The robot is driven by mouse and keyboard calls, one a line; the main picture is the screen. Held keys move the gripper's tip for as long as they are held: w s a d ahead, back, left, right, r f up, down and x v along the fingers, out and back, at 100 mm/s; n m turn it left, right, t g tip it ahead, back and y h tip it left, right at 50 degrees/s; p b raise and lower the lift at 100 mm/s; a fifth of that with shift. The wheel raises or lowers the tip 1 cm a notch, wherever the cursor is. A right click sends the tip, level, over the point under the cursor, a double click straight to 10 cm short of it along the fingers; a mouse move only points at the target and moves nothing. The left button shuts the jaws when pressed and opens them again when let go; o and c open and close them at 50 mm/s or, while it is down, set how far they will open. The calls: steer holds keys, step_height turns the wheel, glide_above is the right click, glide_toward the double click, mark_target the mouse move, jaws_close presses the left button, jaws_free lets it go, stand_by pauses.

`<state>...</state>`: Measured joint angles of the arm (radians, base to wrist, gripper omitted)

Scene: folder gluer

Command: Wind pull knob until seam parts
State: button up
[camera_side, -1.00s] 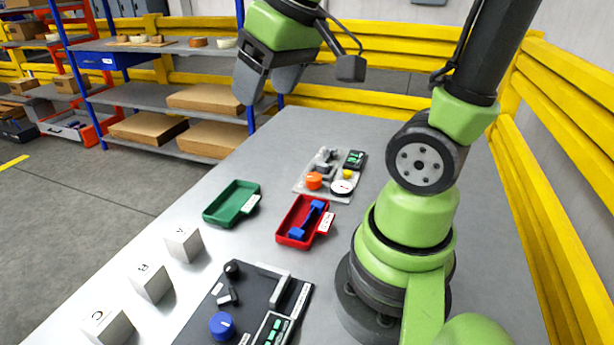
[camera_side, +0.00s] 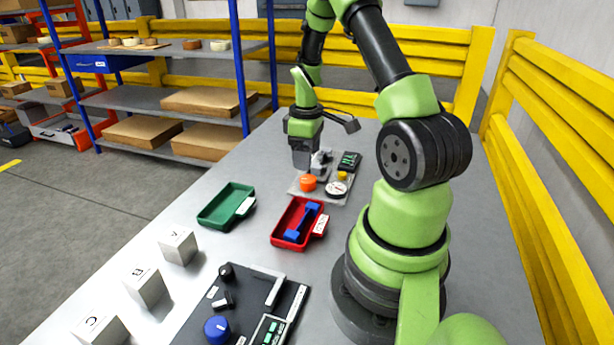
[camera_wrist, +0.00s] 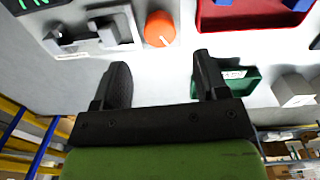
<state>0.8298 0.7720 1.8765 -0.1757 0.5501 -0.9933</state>
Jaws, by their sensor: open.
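An orange knob (camera_side: 308,183) stands on a light grey plate (camera_side: 322,198) at the back of the table, beside a small grey clamp-like fixture. In the wrist view the orange knob (camera_wrist: 160,28) lies just beyond the fingertips, near the grey fixture (camera_wrist: 95,32). My gripper (camera_side: 304,170) points down behind the knob in the side view and partly covers the fixture. In the wrist view my gripper (camera_wrist: 160,68) is open, with nothing between its two fingers. Whether a seam sits in the fixture cannot be told.
A round white gauge (camera_side: 336,189), a yellow button (camera_side: 342,176) and a green-lit display (camera_side: 349,160) sit by the plate. In front are a red tray (camera_side: 287,239) with a blue part, a green tray (camera_side: 212,215), lettered blocks and a dark panel (camera_side: 205,320) with a blue knob.

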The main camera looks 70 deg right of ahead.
mark_target(307, 179)
step_height(307, 179, down, 6)
steer(key=shift+d+f, duration=0.1)
steer(key=shift+f, duration=0.15)
steer(key=shift+c, duration=0.2)
steer(key=c, duration=0.9)
